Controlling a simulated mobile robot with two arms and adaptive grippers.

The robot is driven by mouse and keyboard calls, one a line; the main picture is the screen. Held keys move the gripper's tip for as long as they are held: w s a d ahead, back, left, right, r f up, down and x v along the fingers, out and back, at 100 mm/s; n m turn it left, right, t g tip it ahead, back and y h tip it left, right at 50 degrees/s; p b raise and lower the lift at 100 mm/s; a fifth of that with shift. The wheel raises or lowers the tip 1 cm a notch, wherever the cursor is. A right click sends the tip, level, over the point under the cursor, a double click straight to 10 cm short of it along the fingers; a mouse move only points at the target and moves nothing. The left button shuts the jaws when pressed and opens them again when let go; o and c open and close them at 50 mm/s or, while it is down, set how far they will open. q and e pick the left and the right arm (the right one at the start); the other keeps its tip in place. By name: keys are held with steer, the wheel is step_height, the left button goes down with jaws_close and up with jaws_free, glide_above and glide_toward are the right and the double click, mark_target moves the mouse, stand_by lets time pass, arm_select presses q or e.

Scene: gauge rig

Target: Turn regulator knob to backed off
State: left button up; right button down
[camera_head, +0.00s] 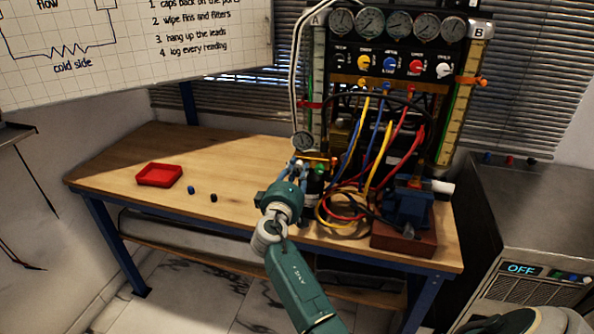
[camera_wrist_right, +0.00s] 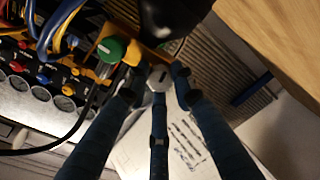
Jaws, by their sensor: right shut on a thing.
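My right gripper (camera_head: 299,171) reaches the regulator on the bench from the front, below a small round gauge (camera_head: 303,140). In the right wrist view its blue fingers (camera_wrist_right: 159,83) are closed around a pale grey knob (camera_wrist_right: 160,76) with a dark mark on its face, which I take to be the regulator knob. A green knob (camera_wrist_right: 111,49) with a white mark sits beside it on the same yellow-orange body (camera_wrist_right: 127,47), outside the fingers. In the head view the gripper hides the held knob. My left gripper is not in view.
The gauge panel (camera_head: 390,65) stands behind, with yellow, blue and red hoses (camera_head: 366,150) looping down close to the gripper's right. A blue vise (camera_head: 408,208) stands at the right. A red tray (camera_head: 159,174) and small caps lie on the mostly clear left bench (camera_head: 110,176).

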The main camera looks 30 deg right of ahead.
steer(key=n, duration=0.3)
steer(key=shift+w+r+n+p, duration=0.1)
steer(key=shift+r+n+p, duration=0.25)
steer(key=shift+n+p, duration=0.05)
steer(key=n+p, duration=0.1)
steer(key=n, duration=0.2)
steer(key=shift+n, duration=0.3)
steer(key=n+p, duration=0.3)
steer(key=n, duration=0.2)
steer(key=shift+f+n+p, duration=0.25)
steer(key=shift+n+p, duration=0.45)
steer(key=shift+n, duration=0.8)
steer(key=shift+f, duration=0.1)
steer(key=c, duration=1.5)
jaws_free()
steer(key=shift+f, duration=0.1)
steer(key=shift+o, duration=0.2)
steer(key=v, duration=1.2)
